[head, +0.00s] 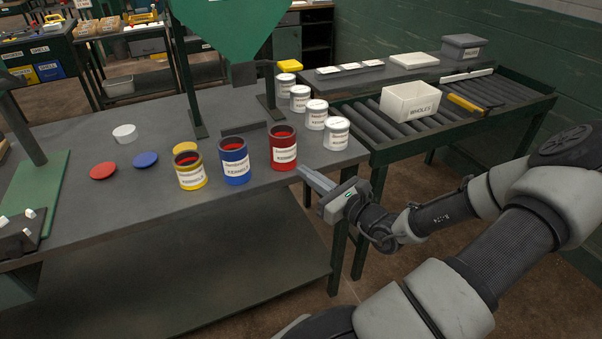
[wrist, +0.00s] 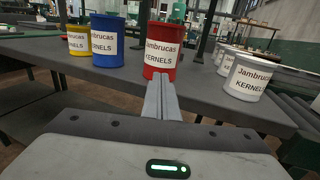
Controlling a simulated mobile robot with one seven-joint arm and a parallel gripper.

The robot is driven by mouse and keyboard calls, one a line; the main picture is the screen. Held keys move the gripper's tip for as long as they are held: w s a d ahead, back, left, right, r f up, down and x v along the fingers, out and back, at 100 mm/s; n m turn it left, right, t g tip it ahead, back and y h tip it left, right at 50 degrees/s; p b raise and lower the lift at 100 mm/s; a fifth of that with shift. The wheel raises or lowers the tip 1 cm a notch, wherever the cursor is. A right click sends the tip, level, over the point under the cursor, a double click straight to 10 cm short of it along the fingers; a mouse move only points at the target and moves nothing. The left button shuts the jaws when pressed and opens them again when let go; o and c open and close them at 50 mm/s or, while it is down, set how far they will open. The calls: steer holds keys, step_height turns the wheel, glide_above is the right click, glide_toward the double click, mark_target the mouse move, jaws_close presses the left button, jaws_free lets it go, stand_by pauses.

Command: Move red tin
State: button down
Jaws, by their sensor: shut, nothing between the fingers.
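The red tin (head: 283,148) stands upright and open-topped on the grey table, at the right end of a row with a blue tin (head: 234,161) and a yellow tin (head: 189,170). My gripper (head: 303,170) is shut and empty, its fingers pointing at the red tin from the table's front right edge. The tin's label reads "Jambrucas KERNELS".
White tins (head: 336,134) line the table's right side, close to the red tin. A green hopper (head: 230,30) hangs above, its stand behind the tins. Loose red (head: 103,171) and blue lids (head: 145,159) lie left. A roller conveyor (head: 450,115) with a white bin (head: 410,101) stands right.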

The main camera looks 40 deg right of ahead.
mark_target(291, 163)
steer(key=shift+w, duration=1.35)
steer(key=shift+a, duration=0.1)
steer(key=w+p, duration=0.1)
steer(key=w, duration=0.2)
steer(key=w+p, duration=0.1)
steer(key=w, duration=0.2)
steer(key=shift+w+a, duration=0.2)
steer(key=shift+w, duration=0.2)
